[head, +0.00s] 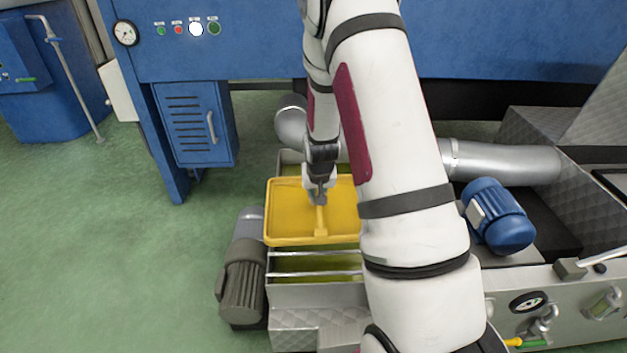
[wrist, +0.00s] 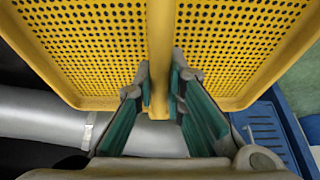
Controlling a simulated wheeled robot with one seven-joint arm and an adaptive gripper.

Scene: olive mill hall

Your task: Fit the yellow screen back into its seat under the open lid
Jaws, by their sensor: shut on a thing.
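The yellow screen (head: 285,212) is a shallow tray with a raised rim and a bar across its middle. In the wrist view its perforated mesh (wrist: 85,45) fills the upper part. My gripper (head: 320,200) is shut on the screen's middle bar, with a finger on each side of it in the wrist view (wrist: 160,90). The screen is over the open steel trough (head: 315,294), covering its far part. I cannot tell whether it touches the trough. My arm hides the screen's right side. The open lid cannot be made out for certain; a raised quilted steel panel (head: 598,108) stands at the right.
A grey motor (head: 243,283) stands left of the trough, a blue motor (head: 497,215) at its right. A steel pipe (head: 505,160) runs behind. A blue machine with a vented cabinet (head: 190,125) stands at the back. The green floor at left is clear.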

